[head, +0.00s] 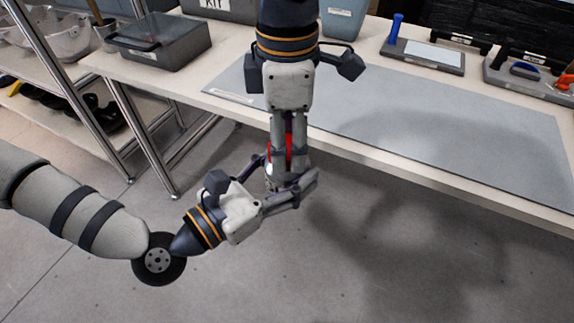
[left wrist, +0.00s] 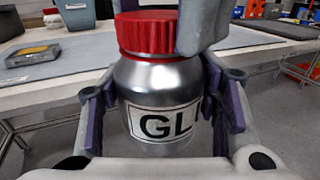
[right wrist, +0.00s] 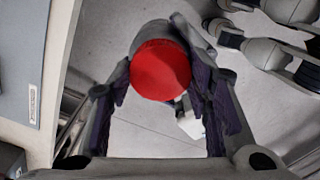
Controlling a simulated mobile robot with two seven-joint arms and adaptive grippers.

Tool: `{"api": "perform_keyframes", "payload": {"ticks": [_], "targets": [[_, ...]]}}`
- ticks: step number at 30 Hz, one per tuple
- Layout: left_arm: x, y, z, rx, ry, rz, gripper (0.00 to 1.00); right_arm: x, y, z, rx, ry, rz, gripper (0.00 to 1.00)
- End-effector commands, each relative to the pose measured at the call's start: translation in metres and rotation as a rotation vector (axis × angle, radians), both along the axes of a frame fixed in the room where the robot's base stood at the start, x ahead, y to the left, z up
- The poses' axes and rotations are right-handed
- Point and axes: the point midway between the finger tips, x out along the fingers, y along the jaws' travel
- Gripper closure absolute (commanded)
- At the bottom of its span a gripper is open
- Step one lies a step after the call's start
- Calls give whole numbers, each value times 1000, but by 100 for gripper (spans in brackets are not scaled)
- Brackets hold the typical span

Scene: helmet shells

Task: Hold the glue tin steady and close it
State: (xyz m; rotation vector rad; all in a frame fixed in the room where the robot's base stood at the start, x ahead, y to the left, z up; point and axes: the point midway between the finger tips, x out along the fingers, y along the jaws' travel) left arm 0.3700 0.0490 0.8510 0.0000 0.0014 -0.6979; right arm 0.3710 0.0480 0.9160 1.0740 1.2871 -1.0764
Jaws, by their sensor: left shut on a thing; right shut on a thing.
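The glue tin (left wrist: 160,90) is a silver bottle-shaped tin with a white label reading "GL". It stands upright between the fingers of my left gripper (head: 288,180), which is shut on its body. The red ribbed lid (left wrist: 150,35) sits on the tin's neck; how tightly cannot be told. My right gripper (head: 289,160) comes from above and is shut on the lid. The lid's flat red top (right wrist: 160,70) shows between its fingers in the right wrist view. In the head view only a red strip of the lid (head: 289,140) shows, and the fingers mostly hide the tin.
The tin is held in front of the workbench (head: 345,143), over open floor. A grey mat (head: 420,120) covers much of the bench. A dark lidded box (head: 158,42) and a blue-handled tool (head: 396,28) stand on it. A metal shelf unit (head: 130,140) is at the left.

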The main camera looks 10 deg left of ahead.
Motion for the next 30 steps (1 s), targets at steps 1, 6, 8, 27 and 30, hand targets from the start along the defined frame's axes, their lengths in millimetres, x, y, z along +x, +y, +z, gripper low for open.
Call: {"api": "perform_keyframes", "payload": {"ticks": [1, 6, 8, 27, 30], "targets": [[0, 0, 1, 0, -4, 1, 100, 0, -1, 1, -6, -8, -142, 88], [1, 0, 1, 0, -4, 1, 100, -1, 0, 0, -1, -1, -468, 88], [0, 0, 1, 0, -4, 1, 100, -1, 0, 0, 0, 0, -464, 88], [0, 0, 1, -1, -3, 0, 100, 0, 0, 28, 2, -3, -460, 35], [0, 0, 1, -1, -2, 0, 100, 0, 0, 40, 1, -3, -460, 35]]}}
